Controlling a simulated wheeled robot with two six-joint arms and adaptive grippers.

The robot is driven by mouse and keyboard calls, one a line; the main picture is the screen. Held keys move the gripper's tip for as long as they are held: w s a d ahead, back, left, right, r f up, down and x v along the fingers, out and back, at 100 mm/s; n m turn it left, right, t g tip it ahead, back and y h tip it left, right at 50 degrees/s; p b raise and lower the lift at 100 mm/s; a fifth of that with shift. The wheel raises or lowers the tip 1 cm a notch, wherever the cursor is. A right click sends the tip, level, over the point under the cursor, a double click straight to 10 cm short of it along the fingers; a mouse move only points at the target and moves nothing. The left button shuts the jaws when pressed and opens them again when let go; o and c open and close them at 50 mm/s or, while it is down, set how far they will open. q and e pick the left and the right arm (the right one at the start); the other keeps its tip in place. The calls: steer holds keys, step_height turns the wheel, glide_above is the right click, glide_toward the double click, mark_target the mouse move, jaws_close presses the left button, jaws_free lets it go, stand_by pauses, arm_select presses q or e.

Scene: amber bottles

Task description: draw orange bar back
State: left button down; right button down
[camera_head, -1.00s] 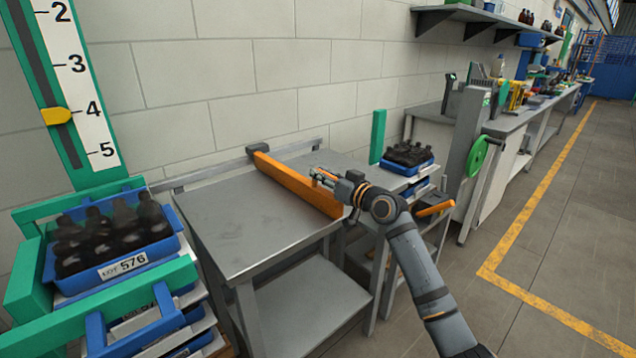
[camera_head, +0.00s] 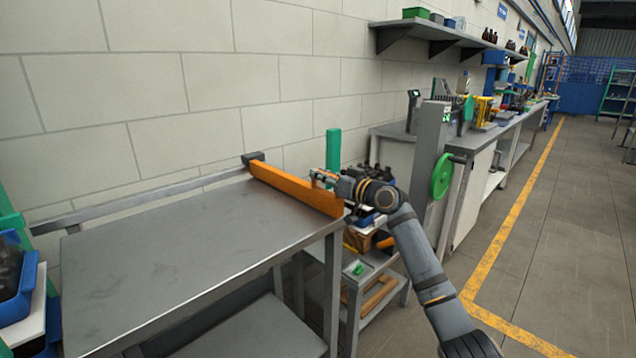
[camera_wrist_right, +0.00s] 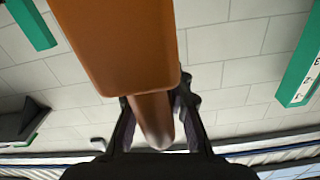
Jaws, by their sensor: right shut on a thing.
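The orange bar (camera_head: 292,188) lies across the right end of the grey metal table (camera_head: 170,245). Its far end meets a dark slider block on a rail (camera_head: 150,192) along the wall. My right gripper (camera_head: 318,177) is at the bar's near part, on its right side. My left gripper is not in view.
A blue crate with dark bottles (camera_head: 12,280) stands at the left edge. The tabletop left of the bar is clear.

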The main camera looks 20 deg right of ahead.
steer(key=shift+w+d, duration=0.1)
steer(key=shift+d, duration=0.3)
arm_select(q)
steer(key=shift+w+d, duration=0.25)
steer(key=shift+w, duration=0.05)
arm_select(e)
steer(key=shift+r, duration=0.1)
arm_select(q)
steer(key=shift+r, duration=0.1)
arm_select(e)
steer(key=c, duration=1.5)
jaws_free()
steer(key=shift+c, duration=0.2)
steer(key=shift+o, duration=1.2)
steer(key=shift+w+d, duration=0.1)
steer(key=shift+d, duration=0.05)
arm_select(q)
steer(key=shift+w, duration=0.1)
arm_select(e)
steer(key=v, duration=1.2)
